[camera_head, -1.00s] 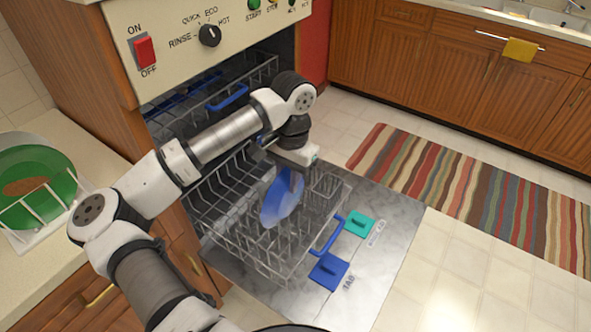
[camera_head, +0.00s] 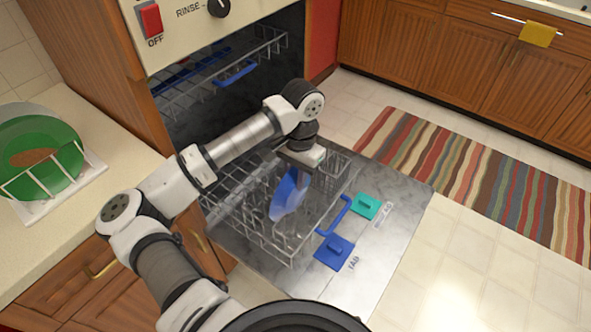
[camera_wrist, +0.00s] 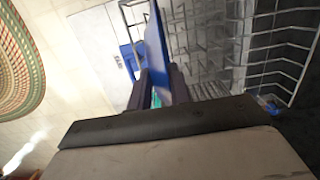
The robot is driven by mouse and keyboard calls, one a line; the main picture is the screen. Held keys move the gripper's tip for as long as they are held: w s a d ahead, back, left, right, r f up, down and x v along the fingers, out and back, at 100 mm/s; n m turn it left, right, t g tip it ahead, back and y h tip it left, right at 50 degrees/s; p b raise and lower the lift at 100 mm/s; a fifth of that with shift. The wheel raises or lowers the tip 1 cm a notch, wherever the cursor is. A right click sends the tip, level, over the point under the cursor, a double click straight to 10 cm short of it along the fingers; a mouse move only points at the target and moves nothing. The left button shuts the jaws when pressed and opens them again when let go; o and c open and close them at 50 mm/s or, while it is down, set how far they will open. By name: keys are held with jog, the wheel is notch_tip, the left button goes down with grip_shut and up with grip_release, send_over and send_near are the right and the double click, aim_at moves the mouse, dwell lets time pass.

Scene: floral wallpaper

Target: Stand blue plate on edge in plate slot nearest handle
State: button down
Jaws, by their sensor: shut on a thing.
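The blue plate (camera_head: 289,194) stands on edge, tilted, at the lower dishwasher rack (camera_head: 243,238). My gripper (camera_head: 303,172) is above it and shut on its upper edge. In the wrist view the blue plate (camera_wrist: 155,50) shows nearly edge-on between the two dark fingers (camera_wrist: 158,86). The rack's blue handle (camera_head: 334,216) is on its front side, to the right of the plate. The plate's lower edge is among the rack wires; I cannot tell whether it sits in a slot or which one.
The lower rack is out over the open door (camera_head: 385,245), which has a blue tab (camera_head: 334,252) and a teal tab (camera_head: 367,206). The upper rack (camera_head: 225,80) is above, inside. A green plate (camera_head: 40,150) stands in a white holder on the left counter.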

aim_at(295, 196)
jog(key=shift+f+b, duration=0.45)
jog(key=shift+f, duration=1.8)
notch_tip(295, 196, down, 3)
jog(key=b, duration=0.4)
jog(key=shift+b, duration=0.35)
jog(key=c, duration=1.2)
grip_release()
jog(key=r, duration=0.4)
jog(key=w+r+b, duration=0.1)
jog(key=r, duration=0.4)
jog(key=d+r+b, duration=0.1)
jog(key=r, duration=0.3)
jog(key=shift+w+r, duration=0.2)
jog(key=shift+r, duration=0.15)
